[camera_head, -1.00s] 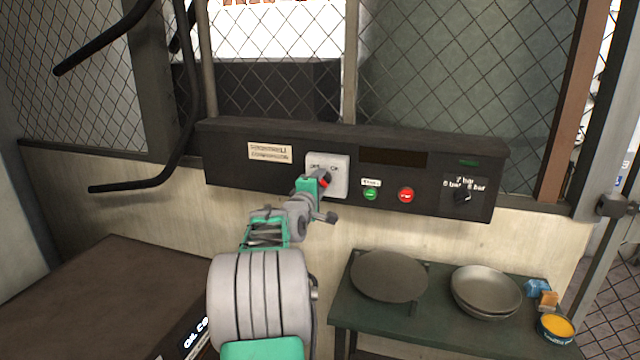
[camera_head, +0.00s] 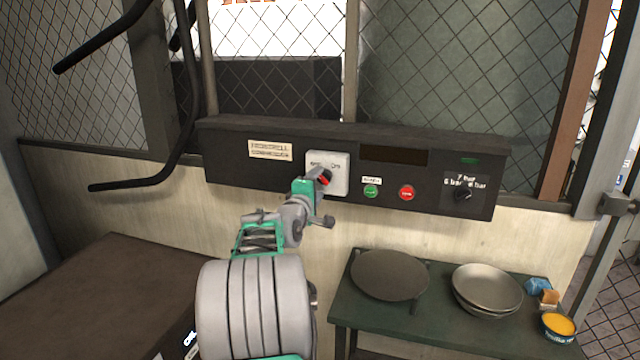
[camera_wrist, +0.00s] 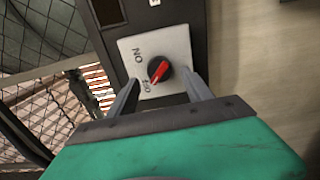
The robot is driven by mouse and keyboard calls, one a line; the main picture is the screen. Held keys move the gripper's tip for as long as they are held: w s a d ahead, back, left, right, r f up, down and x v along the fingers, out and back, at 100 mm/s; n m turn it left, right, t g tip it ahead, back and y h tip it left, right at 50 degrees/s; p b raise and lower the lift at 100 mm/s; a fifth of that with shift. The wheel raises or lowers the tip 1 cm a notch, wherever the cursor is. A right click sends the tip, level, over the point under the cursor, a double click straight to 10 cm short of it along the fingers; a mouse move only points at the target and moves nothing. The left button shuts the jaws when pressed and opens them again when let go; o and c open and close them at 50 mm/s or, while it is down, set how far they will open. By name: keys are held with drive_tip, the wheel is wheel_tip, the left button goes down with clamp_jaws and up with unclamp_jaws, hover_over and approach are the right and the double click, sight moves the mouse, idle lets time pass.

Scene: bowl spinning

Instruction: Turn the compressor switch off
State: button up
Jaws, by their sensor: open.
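The compressor switch is a round dark knob with a red bar (camera_wrist: 160,70) on a white plate (camera_wrist: 181,46) marked ON and OFF. In the wrist view, the red bar is slanted, its lower-left end towards the OFF label. The white plate (camera_head: 341,180) also shows in the head view, on the dark control panel (camera_head: 235,172). My gripper (camera_wrist: 160,77) is open, with one finger on each side of the knob and visible space between the fingers and it. In the head view, my gripper (camera_head: 319,180) covers part of the switch. Contact with the plate cannot be told.
A green table (camera_head: 425,322) below holds pans and a yellow tub (camera_head: 558,327). A dark bent bar (camera_head: 150,183) stands at left.

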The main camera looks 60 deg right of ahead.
drive_tip(key=a, duration=0.4)
drive_tip(key=shift+s+a+b, duration=0.3)
drive_tip(key=shift+s+a, duration=0.1)
